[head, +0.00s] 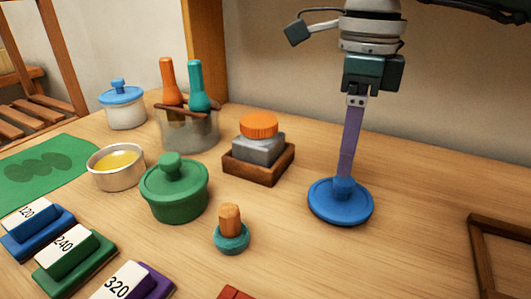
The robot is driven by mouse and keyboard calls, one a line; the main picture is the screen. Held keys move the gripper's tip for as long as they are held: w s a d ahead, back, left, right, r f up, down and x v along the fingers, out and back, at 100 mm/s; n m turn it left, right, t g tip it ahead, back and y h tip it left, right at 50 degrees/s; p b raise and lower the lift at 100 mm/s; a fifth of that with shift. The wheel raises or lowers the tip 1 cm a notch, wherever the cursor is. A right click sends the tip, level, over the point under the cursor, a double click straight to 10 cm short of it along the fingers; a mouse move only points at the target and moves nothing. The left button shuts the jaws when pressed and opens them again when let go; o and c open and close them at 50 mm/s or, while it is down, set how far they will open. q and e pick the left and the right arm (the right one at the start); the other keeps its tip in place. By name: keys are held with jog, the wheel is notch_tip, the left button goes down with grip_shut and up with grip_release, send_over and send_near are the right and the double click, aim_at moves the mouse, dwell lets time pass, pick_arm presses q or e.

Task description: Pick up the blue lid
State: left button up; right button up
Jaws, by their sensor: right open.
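A round blue lid (325,208) with a knob in its middle lies flat on the wooden table at the right. My right gripper (345,174) points straight down over it, with the fingertips at the knob. The fingers are seen edge-on, one behind the other, and they hide part of the knob. The gripper is open; whether a finger touches the knob cannot be told. A second blue lid (120,96) sits on a small white pot (125,116) at the back left. My left gripper is out of view.
Left of the lid stand an orange-capped jar in a wooden tray (262,174), a teal-based wooden knob (230,238) and a green lidded pot (174,195). A wooden frame (482,262) lies at the right edge. The table around the lid is clear.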

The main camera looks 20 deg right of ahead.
aim_at(342, 193)
jog(key=f, duration=0.4)
jog(key=shift+s+f, duration=0.25)
jog(key=shift+s, duration=0.05)
jog(key=shift+c, duration=0.4)
grip_shut()
